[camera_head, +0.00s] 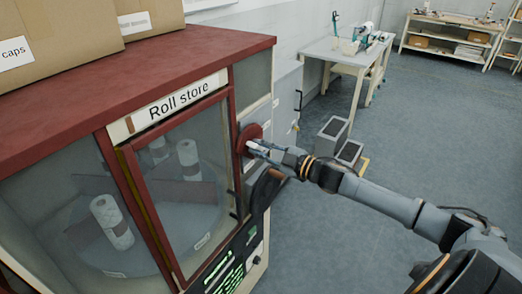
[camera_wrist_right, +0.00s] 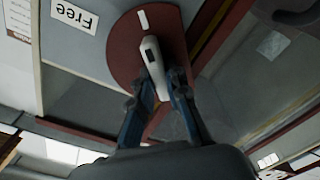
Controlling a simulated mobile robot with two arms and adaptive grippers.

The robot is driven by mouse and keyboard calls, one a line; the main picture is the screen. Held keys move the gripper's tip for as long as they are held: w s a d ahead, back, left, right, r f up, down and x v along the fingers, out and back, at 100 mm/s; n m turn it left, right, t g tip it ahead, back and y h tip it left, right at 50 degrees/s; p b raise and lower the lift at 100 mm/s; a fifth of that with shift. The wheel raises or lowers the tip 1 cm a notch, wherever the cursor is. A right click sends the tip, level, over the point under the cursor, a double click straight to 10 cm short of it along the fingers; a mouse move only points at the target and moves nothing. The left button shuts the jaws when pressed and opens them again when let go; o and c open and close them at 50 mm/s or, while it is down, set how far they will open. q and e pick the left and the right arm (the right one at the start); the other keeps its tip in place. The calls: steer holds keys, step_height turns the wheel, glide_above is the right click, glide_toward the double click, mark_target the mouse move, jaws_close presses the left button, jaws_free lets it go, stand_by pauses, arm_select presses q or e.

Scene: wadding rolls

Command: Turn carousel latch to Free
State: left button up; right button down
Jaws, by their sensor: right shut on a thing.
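The carousel latch is a dark red disc (camera_head: 243,137) with a pale lever on the front of the Roll store cabinet, right of its door. In the right wrist view the disc (camera_wrist_right: 124,52) carries a short white mark, and the pale lever (camera_wrist_right: 150,52) lies across it. My right gripper (camera_head: 257,147) is shut on the lever, one finger on each side, as the right wrist view also shows (camera_wrist_right: 160,84). A "Free" label (camera_wrist_right: 74,15) is beside the disc, apart from the lever. My left gripper is not in view.
The Roll store cabinet (camera_head: 150,61) has a glazed door with white rolls (camera_head: 112,222) inside. Cardboard boxes (camera_head: 60,30) stand on top. A dark handle-like part (camera_head: 266,190) sits just below the latch. Grey steps (camera_head: 332,132) are behind my arm; open floor lies right.

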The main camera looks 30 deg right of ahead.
steer(key=n+b, duration=0.1)
steer(key=n, duration=0.3)
steer(key=shift+a+f+n+b, duration=0.1)
steer(key=shift+f+n+b, duration=0.1)
steer(key=shift+n+b, duration=0.15)
steer(key=n+b, duration=0.1)
steer(key=n, duration=0.3)
steer(key=shift+f+b, duration=0.1)
steer(key=shift+b, duration=0.25)
steer(key=shift+n, duration=0.35)
steer(key=c, duration=1.3)
jaws_free()
steer(key=v, duration=1.2)
